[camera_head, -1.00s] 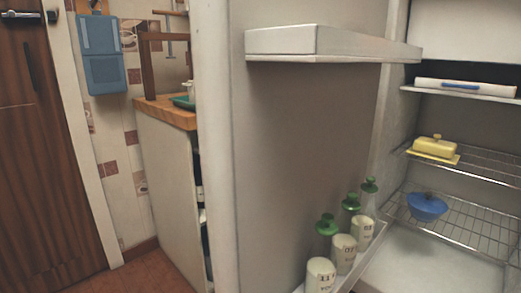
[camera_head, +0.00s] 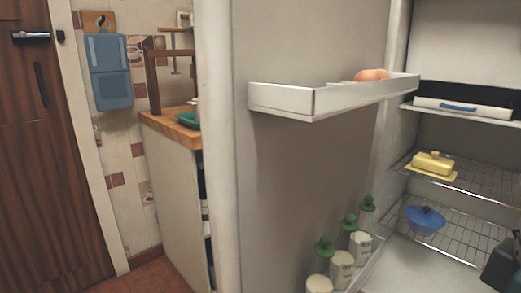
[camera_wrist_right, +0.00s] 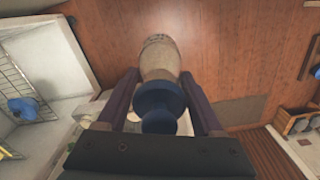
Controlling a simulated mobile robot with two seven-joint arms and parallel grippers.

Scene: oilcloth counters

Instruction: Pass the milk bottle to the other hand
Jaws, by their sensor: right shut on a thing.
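In the right wrist view, my right gripper (camera_wrist_right: 160,78) is shut on a bottle (camera_wrist_right: 159,57) with a pale body and a blue stopper. The stopper end faces the wrist and the body points away between the fingers. The bottle's label is not readable here. My left gripper is in neither view. In the head view, a dark piece (camera_head: 502,264) at the lower right edge appears to be part of my right arm; the held bottle does not show there.
An open fridge door has an upper shelf (camera_head: 285,99) with eggs (camera_head: 371,75) and a lower shelf with green-stoppered bottles (camera_head: 341,268). Inside are a yellow butter dish (camera_head: 433,163) and a blue lidded pot (camera_head: 424,219). A wooden door (camera_head: 40,150) stands left.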

